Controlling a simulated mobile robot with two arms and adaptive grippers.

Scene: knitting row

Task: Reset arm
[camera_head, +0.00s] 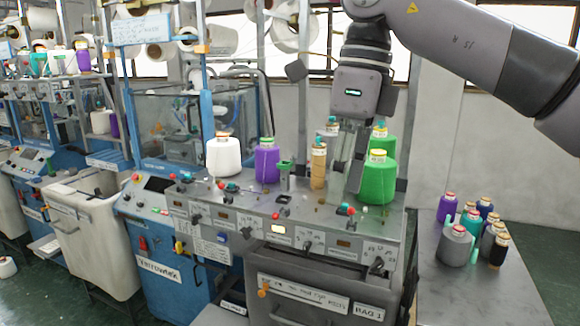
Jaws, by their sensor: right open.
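My right arm comes in from the upper right, and its gripper (347,176) points down over the top of the knitting machine (290,215). The gripper is open, with its fingers close to the left of a large green yarn cone (378,183). I see no yarn held in it, though the view between the fingers is unclear. A tan cone (318,166) stands just left of the gripper. A purple cone (267,164) and a white cone (223,157) stand farther left on the machine. My left gripper does not show.
A grey side table (480,295) at the right holds several cones, including a grey one (455,246). A white bin (95,235) stands at the left beside blue machines (160,250). White rolls (225,40) hang at the back. Most of the side table's front is clear.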

